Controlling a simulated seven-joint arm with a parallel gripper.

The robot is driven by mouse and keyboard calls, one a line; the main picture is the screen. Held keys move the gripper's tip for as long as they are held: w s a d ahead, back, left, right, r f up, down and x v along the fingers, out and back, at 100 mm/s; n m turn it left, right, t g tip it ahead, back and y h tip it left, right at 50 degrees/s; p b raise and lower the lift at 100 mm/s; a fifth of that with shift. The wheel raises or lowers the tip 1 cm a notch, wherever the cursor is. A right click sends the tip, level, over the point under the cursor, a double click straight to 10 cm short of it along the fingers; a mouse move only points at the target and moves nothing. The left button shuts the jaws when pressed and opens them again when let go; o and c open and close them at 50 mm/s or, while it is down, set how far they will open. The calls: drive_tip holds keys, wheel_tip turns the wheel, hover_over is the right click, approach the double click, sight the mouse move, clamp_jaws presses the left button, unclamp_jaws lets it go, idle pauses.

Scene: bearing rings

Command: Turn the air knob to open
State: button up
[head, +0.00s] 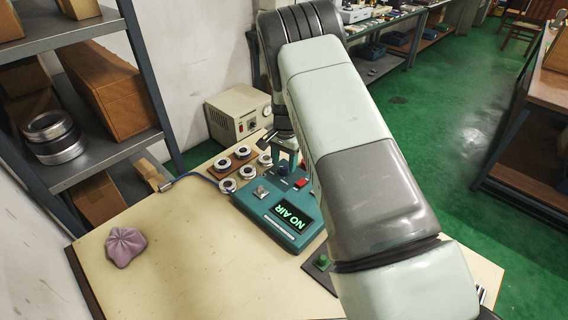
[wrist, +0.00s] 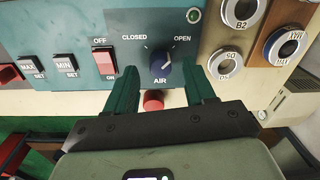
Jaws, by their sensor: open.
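The dark blue air knob (wrist: 161,64) sits on the teal panel (wrist: 120,20) between the printed words CLOSED and OPEN. Its pale pointer mark seems to lean up and right, toward the OPEN side, but it is small. My gripper (wrist: 163,84) is open, with one green finger on each side just below the knob in the wrist view; I cannot tell whether either touches it. In the head view the knob (head: 283,169) shows beside my gripper (head: 285,150), partly covered by my arm. The panel's display (head: 292,216) reads NO AIR.
A red button (wrist: 153,101) lies between my fingers, below the knob. A red OFF switch (wrist: 104,60) is at left. Bearing rings (wrist: 240,12) stand on a wooden board at right.

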wheel_tip(320, 180, up, 9)
drive_tip(key=shift+s+r, duration=0.15)
drive_tip(key=shift+r, duration=0.05)
drive_tip(key=shift+d, duration=0.1)
wheel_tip(320, 180, up, 12)
drive_tip(key=n+t, duration=0.1)
hover_over(285, 167)
drive_tip(key=s+d, duration=0.2)
drive_tip(key=s, duration=0.2)
drive_tip(key=s+d+r+n+t, duration=0.2)
drive_tip(key=s+d+r, duration=0.1)
drive_tip(key=s+r, duration=0.95)
drive_tip(key=s+d+r+n+t, duration=0.1)
drive_tip(key=s+d+r+n, duration=0.1)
drive_tip(key=s, duration=0.8)
drive_tip(key=s+d+r+n+t, duration=0.1)
drive_tip(key=s+r+n, duration=0.1)
drive_tip(key=s, duration=0.9)
drive_tip(key=shift+d, duration=0.4)
